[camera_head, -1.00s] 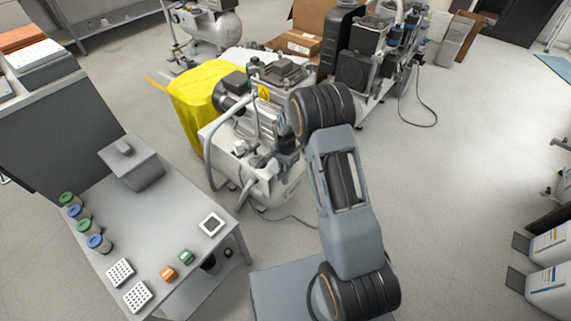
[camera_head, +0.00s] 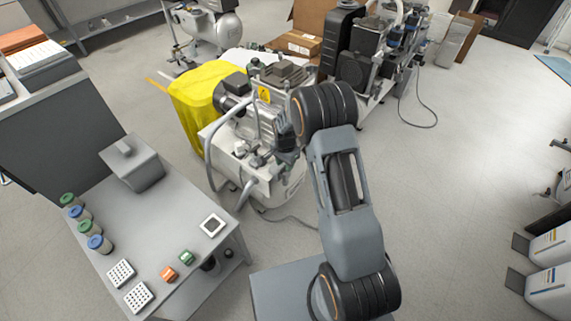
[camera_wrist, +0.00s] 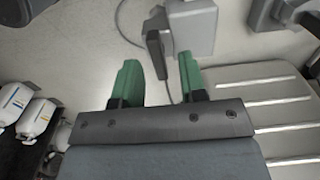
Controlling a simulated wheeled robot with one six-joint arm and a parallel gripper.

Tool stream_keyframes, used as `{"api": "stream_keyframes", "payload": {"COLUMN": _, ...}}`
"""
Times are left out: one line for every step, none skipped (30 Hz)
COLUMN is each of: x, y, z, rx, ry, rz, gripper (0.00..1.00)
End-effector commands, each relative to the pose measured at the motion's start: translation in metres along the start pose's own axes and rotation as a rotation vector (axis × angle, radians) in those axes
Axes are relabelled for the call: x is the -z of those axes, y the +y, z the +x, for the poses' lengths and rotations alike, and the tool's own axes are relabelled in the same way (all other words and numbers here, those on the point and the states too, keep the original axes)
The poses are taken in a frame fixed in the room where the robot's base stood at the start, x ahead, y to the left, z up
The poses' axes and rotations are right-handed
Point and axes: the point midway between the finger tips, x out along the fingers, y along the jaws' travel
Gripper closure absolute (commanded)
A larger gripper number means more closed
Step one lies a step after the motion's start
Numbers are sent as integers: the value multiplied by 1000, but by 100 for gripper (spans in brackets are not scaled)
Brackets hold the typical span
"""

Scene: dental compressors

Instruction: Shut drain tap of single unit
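The single unit (camera_head: 290,188) is a compressor on a pale tank with a yellow cover at its left, in the middle of the head view. My arm partly covers its right side. In the wrist view, a dark lever-like handle (camera_wrist: 157,55), which looks like the drain tap, hangs beside a grey block (camera_wrist: 192,30). My gripper (camera_wrist: 158,78) has its two green fingers apart, and the handle shows between them, closer to the left finger. I cannot tell whether a finger touches it. The gripper's fingers are hidden in the head view.
A grey table (camera_head: 180,225) with jars, small blocks and a grey box stands at the left. Another compressor (camera_head: 365,60) stands behind, near cardboard boxes (camera_head: 300,42). A thin cable lies on the floor beside the unit.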

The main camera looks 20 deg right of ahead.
Motion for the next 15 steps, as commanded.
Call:
{"api": "stream_keyframes", "payload": {"x": 0, "y": 0, "z": -12, "rx": 2, "ry": 1, "rz": 0, "gripper": 62}}
{"api": "stream_keyframes", "payload": {"x": 0, "y": 0, "z": -18, "rx": 2, "ry": 2, "rz": 0, "gripper": 62}}
{"api": "stream_keyframes", "payload": {"x": 0, "y": -1, "z": -27, "rx": 3, "ry": 2, "rz": 0, "gripper": 62}}
{"api": "stream_keyframes", "payload": {"x": 0, "y": -1, "z": -33, "rx": 3, "ry": 2, "rz": 0, "gripper": 62}}
{"api": "stream_keyframes", "payload": {"x": 0, "y": -1, "z": -40, "rx": 3, "ry": 2, "rz": 0, "gripper": 62}}
{"api": "stream_keyframes", "payload": {"x": 0, "y": -1, "z": -49, "rx": 4, "ry": 3, "rz": 0, "gripper": 62}}
{"api": "stream_keyframes", "payload": {"x": 0, "y": -1, "z": -55, "rx": 3, "ry": 2, "rz": 0, "gripper": 62}}
{"api": "stream_keyframes", "payload": {"x": 0, "y": -1, "z": -61, "rx": 3, "ry": 2, "rz": 0, "gripper": 62}}
{"api": "stream_keyframes", "payload": {"x": 1, "y": -1, "z": -69, "rx": 4, "ry": 3, "rz": 0, "gripper": 62}}
{"api": "stream_keyframes", "payload": {"x": 1, "y": -1, "z": -75, "rx": 3, "ry": 2, "rz": 0, "gripper": 62}}
{"api": "stream_keyframes", "payload": {"x": 1, "y": -1, "z": -80, "rx": 3, "ry": 2, "rz": 0, "gripper": 62}}
{"api": "stream_keyframes", "payload": {"x": 1, "y": -1, "z": -87, "rx": 4, "ry": 3, "rz": 0, "gripper": 62}}
{"api": "stream_keyframes", "payload": {"x": 1, "y": -1, "z": -92, "rx": 3, "ry": 2, "rz": 0, "gripper": 62}}
{"api": "stream_keyframes", "payload": {"x": 1, "y": -1, "z": -96, "rx": 2, "ry": 2, "rz": 0, "gripper": 62}}
{"api": "stream_keyframes", "payload": {"x": 1, "y": -1, "z": -102, "rx": 3, "ry": 2, "rz": 0, "gripper": 62}}
